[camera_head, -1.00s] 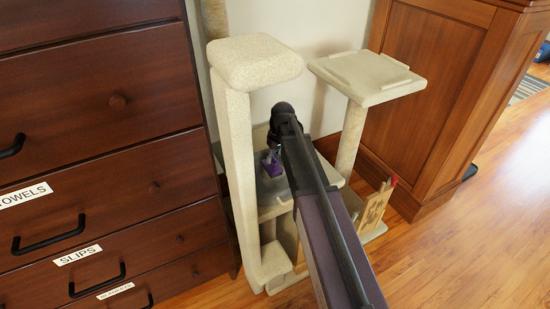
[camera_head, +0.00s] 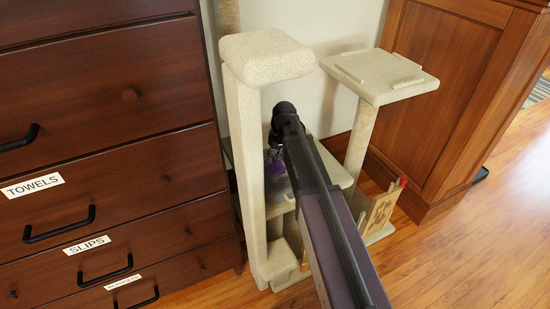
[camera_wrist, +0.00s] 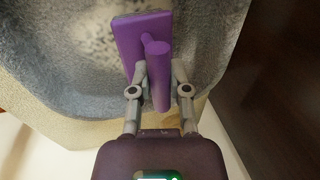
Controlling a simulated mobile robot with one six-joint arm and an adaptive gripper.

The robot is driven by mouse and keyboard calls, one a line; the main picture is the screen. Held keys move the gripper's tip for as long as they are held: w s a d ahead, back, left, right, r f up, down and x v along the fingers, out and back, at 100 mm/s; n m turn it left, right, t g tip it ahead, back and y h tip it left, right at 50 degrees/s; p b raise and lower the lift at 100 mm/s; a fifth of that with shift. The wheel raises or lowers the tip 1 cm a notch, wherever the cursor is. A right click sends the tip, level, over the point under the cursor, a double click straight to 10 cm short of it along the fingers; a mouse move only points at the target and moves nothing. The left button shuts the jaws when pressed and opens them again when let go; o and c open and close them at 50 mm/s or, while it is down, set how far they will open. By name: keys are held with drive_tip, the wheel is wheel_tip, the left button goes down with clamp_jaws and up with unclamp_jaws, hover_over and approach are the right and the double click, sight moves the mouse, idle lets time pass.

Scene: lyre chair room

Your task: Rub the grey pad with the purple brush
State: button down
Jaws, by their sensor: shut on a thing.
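My gripper (camera_wrist: 160,76) is shut on the handle of the purple brush (camera_wrist: 140,38). The brush has a flat rectangular head and a round handle, and its head lies over the grey pad (camera_wrist: 205,45). Whether the head touches the pad I cannot tell. The pad is soft, mottled grey, with a raised rim, on a beige cat-tree shelf. In the head view the brush (camera_head: 274,157) shows as a small purple patch below my wrist, close behind the beige post. My arm and that post hide much of the pad.
The carpeted post (camera_head: 247,170) with its square top stands just left of my gripper. A higher beige platform (camera_head: 380,75) stands to the right. A dark dresser (camera_head: 110,100) is at the left and a wooden cabinet (camera_head: 450,80) at the right. Open floor (camera_head: 480,250) lies front right.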

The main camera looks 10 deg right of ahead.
drive_tip(key=shift+s+a, duration=0.25)
drive_tip(key=shift+a, duration=0.6)
drive_tip(key=shift+s+a, duration=0.25)
drive_tip(key=shift+a, duration=0.55)
drive_tip(key=shift+s+d+f, duration=0.1)
drive_tip(key=shift+s+d, duration=0.1)
drive_tip(key=shift+s, duration=0.4)
drive_tip(key=shift+s+d, duration=0.15)
drive_tip(key=shift+s, duration=0.4)
drive_tip(key=shift+d, duration=0.15)
drive_tip(key=shift+w+d, duration=0.35)
drive_tip(key=shift+d, duration=0.5)
drive_tip(key=shift+w+d, duration=0.3)
drive_tip(key=shift+d, duration=0.5)
drive_tip(key=shift+d, duration=0.15)
